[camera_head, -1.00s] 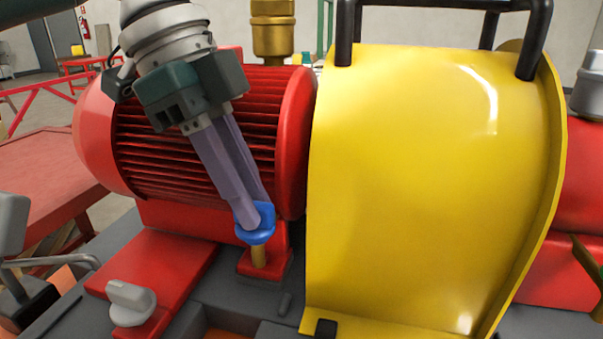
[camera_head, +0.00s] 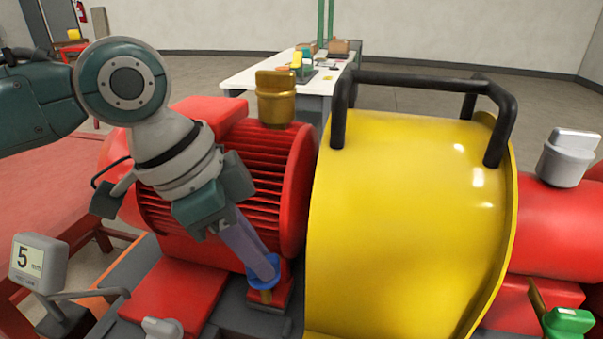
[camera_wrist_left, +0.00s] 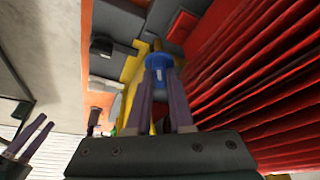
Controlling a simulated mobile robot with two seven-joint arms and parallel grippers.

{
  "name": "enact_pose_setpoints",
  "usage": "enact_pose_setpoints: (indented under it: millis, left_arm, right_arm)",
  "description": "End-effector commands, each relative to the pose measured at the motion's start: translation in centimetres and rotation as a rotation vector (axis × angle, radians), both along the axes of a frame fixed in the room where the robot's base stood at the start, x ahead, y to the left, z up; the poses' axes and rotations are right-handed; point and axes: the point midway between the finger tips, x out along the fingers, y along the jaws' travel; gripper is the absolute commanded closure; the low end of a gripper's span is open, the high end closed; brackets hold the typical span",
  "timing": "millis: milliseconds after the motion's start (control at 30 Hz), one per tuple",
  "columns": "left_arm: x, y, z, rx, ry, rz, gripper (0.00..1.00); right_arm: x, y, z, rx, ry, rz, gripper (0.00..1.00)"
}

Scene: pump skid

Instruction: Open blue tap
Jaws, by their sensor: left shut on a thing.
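The blue tap (camera_head: 252,284) sits on a short brass stem on a red block, low in front of the ribbed red motor (camera_head: 280,165). My left gripper (camera_head: 265,268) reaches down from the upper left and is shut on the blue tap. In the left wrist view, the blue tap (camera_wrist_left: 158,62) lies between the fingertips of my left gripper (camera_wrist_left: 158,82). The fingers partly cover the tap, and its exact turn is hard to tell. My right gripper (camera_wrist_left: 28,138) shows at the left edge of the left wrist view, empty, its two fingers apart.
The yellow guard (camera_head: 410,220) with a black handle rail (camera_head: 430,78) stands right of the tap. A brass cap (camera_head: 276,98) tops the motor. A gauge (camera_head: 38,262) reading 5 is at the left. A grey knob (camera_head: 162,328) and a green tap (camera_head: 568,322) are near the bottom edge.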

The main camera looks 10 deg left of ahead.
Motion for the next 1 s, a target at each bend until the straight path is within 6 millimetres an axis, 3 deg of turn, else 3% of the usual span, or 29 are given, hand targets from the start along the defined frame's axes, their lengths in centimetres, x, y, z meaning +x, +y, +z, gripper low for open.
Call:
enact_pose_setpoints:
  millis: [33,500,1000]
  left_arm:
    - [-0.2,-0.2,1.0,-0.004,0.005,0.043,1.0]
    - [-0.3,-0.5,0.8,-0.005,0.004,0.489,1.0]
    - [-0.3,-0.8,0.3,-0.006,0.004,0.898,1.0]
  right_arm:
    - [0.0,0.0,1.9,0.0,0.0,0.0,0.5]
    - [0.0,0.0,8.8,0.0,-0.001,-0.001,0.5]
    - [0.0,0.0,12.3,0.0,-0.001,-0.001,0.5]
